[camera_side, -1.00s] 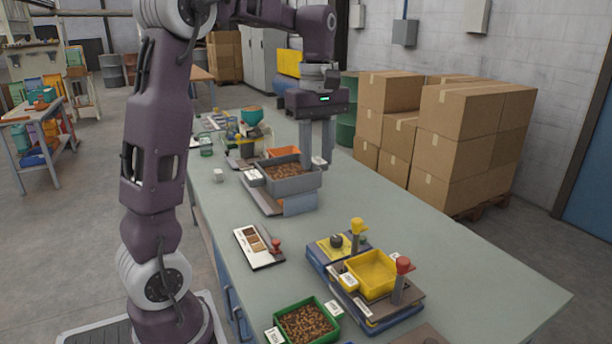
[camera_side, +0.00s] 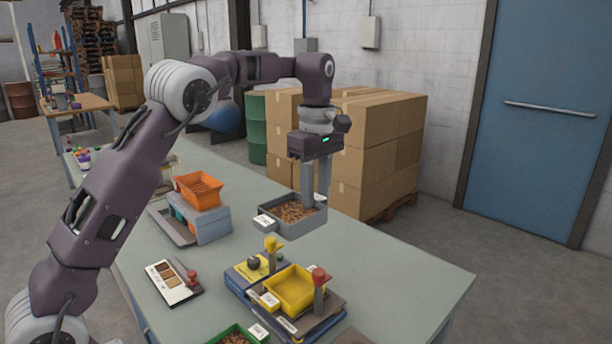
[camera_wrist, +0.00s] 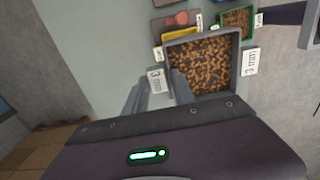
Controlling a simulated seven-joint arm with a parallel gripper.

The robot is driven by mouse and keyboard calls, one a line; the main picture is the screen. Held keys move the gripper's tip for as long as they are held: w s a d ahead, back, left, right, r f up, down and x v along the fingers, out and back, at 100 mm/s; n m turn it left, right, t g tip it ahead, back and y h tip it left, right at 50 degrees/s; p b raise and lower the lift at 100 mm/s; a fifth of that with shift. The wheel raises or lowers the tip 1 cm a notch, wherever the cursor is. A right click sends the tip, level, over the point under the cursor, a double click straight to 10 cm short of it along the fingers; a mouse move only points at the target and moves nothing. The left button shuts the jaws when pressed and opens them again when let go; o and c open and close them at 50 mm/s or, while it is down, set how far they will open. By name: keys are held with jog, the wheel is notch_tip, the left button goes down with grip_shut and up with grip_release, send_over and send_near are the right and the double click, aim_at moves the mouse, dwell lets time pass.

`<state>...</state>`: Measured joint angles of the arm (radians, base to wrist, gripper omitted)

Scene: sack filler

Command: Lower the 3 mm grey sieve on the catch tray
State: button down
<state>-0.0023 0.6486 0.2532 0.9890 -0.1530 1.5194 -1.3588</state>
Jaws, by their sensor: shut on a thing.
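The grey sieve (camera_side: 305,225), with brown pellets inside and a white label on its rim, is right of the middle in the side view. My gripper (camera_side: 317,200) points down and is shut on the sieve's wall. Whether the sieve hangs clear of the table is hard to tell. In the wrist view the sieve (camera_wrist: 234,72) is at upper centre, labelled 3 mm, with my gripper (camera_wrist: 162,92) at its near left side. I cannot tell for sure which piece is the catch tray; the area under the sieve is hidden.
An orange sieve (camera_side: 199,189) sits on a grey-blue stand (camera_side: 213,226) to the left. A yellow tray (camera_side: 290,293) sits on a blue base with yellow and red knobs in front. A green tray (camera_side: 216,337) is nearer. Bare table lies right of the sieve.

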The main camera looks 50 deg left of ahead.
notch_tip(320, 180, down, 14)
jog(key=shift+r, duration=0.1)
dwell(0.7)
jog(key=shift+f, duration=0.75)
dwell(1.4)
jog(key=c, duration=0.6)
grip_release()
jog(key=shift+o, duration=0.2)
notch_tip(320, 180, up, 8)
dwell(0.5)
